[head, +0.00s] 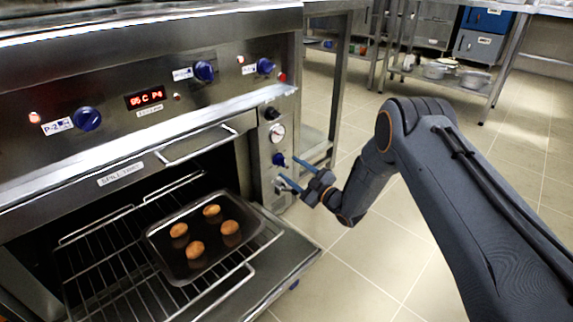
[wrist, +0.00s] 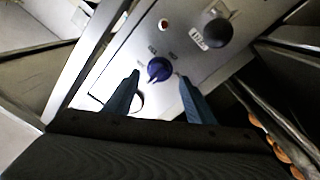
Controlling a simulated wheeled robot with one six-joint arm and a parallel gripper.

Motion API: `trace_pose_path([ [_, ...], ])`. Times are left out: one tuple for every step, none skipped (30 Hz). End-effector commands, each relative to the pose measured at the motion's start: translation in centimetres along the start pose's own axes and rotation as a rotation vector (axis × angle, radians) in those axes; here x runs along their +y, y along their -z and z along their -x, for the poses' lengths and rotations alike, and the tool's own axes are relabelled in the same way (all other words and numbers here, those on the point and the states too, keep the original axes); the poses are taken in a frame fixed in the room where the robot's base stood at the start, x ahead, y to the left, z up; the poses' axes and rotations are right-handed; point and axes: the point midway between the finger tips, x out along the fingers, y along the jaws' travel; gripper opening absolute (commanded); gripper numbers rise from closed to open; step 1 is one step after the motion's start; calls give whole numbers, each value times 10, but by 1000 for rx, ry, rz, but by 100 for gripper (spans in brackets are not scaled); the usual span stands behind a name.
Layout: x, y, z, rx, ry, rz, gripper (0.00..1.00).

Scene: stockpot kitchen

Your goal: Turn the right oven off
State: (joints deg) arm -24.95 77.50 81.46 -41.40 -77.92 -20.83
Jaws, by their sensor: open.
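The oven (head: 120,120) stands at the left with its door open. Its narrow right-hand side panel carries a blue knob (head: 279,159), which also shows in the wrist view (wrist: 159,69) with printed marks around it. My gripper (head: 287,168) is open in front of this panel. In the wrist view its two blue fingers (wrist: 159,76) lie on either side of the knob's outline, with gaps visible. I cannot tell how deep the fingertips reach around it. A lit red display (head: 146,97) and more blue knobs (head: 87,118) are on the upper front panel.
A dark tray (head: 163,246) with several brown buns (head: 196,249) sits on the wire rack (head: 110,262), below and left of my gripper. Tiled floor lies open at the right.

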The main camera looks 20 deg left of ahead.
Motion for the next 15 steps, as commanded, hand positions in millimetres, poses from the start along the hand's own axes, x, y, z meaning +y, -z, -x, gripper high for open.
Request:
trace_pose_path([
  [1,2,10,-3,0,-2,50],
  [0,2,14,-3,0,-3,50],
  [1,2,20,-2,-1,-2,50],
  [1,2,23,-2,-1,-1,50],
  [0,1,27,-2,0,-1,50],
  [0,1,31,-2,1,-1,50],
  [0,1,33,-1,1,-1,50],
  [0,1,35,0,1,-1,50],
  [-1,1,37,0,1,-1,50],
  [-1,1,38,1,1,-1,50],
  [-1,1,39,1,1,-1,50],
  [-1,1,39,1,1,0,50],
  [-1,1,39,1,1,0,50],
  [-1,1,39,1,1,0,50],
  [-1,1,39,1,1,0,50],
])
